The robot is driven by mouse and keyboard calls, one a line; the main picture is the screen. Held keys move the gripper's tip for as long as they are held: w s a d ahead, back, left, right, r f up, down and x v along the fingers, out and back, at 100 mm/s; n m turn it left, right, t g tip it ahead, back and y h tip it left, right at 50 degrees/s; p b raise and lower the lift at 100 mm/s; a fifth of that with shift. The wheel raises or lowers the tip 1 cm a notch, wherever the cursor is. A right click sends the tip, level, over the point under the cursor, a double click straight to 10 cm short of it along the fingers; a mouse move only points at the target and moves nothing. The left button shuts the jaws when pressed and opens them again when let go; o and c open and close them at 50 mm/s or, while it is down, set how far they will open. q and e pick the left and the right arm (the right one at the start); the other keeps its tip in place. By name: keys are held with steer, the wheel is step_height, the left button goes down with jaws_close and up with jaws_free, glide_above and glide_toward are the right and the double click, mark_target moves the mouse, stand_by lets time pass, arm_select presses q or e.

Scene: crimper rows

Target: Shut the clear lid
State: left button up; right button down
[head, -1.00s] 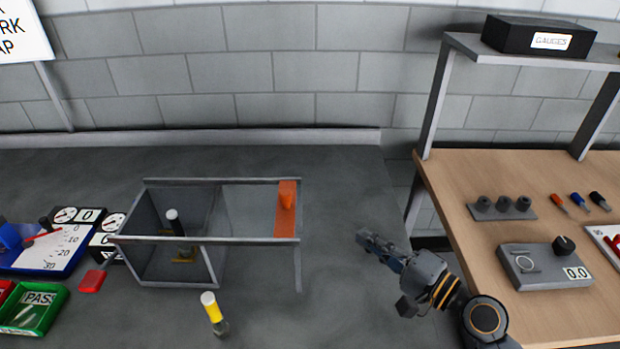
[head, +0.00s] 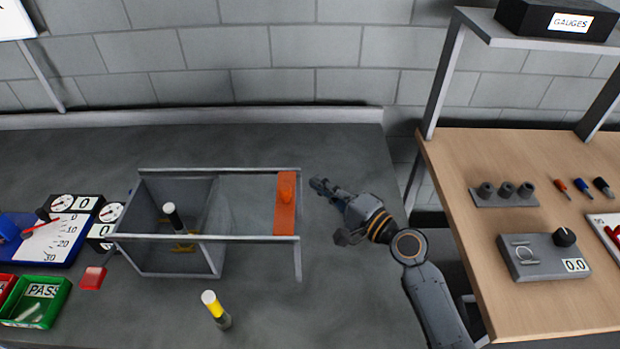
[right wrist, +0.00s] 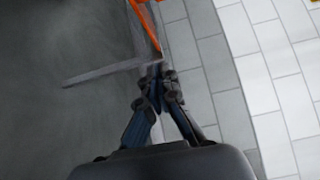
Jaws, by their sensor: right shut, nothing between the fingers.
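A clear-walled box (head: 150,257) with a grey frame stands on the dark bench. Two rails (head: 250,239) run right from its top. The clear lid (head: 250,205) lies out along the rails, right of the box, so the box top is uncovered; its panel is faint. An orange strip with a raised handle (head: 286,204) is at the lid's right end. My right gripper (head: 318,186) is shut and empty, just right of the orange strip, with a small gap in the head view. In the right wrist view, the orange part (right wrist: 146,22) is beyond the fingertips (right wrist: 158,84). My left gripper is out of view.
A black-and-white post (head: 172,216) stands inside the box. A red block (head: 92,278), dial gauges (head: 112,212) and a green PASS bin (head: 38,302) are left. A wooden table (head: 465,240) stands right, past a gap.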

mark_target(266, 188)
steer(key=shift+s+a+r+p, duration=0.1)
steer(key=shift+a+p, duration=0.05)
steer(key=shift+a, duration=0.35)
steer(key=shift+s+a+r+p, duration=0.1)
steer(key=shift+a+p, duration=0.05)
steer(key=shift+a, duration=0.35)
steer(key=shift+a+f, duration=0.1)
steer(key=shift+a, duration=0.15)
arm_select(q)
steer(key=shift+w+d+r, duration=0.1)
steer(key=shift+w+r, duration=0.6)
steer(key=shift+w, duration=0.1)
arm_select(e)
steer(key=shift+f, duration=0.1)
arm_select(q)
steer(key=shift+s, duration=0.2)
arm_select(e)
steer(key=shift+a, duration=0.2)
steer(key=a+p, duration=0.1)
steer(key=a, duration=0.8)
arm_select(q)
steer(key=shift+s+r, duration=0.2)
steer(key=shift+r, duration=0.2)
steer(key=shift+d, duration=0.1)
arm_select(e)
steer(key=shift+d, duration=0.15)
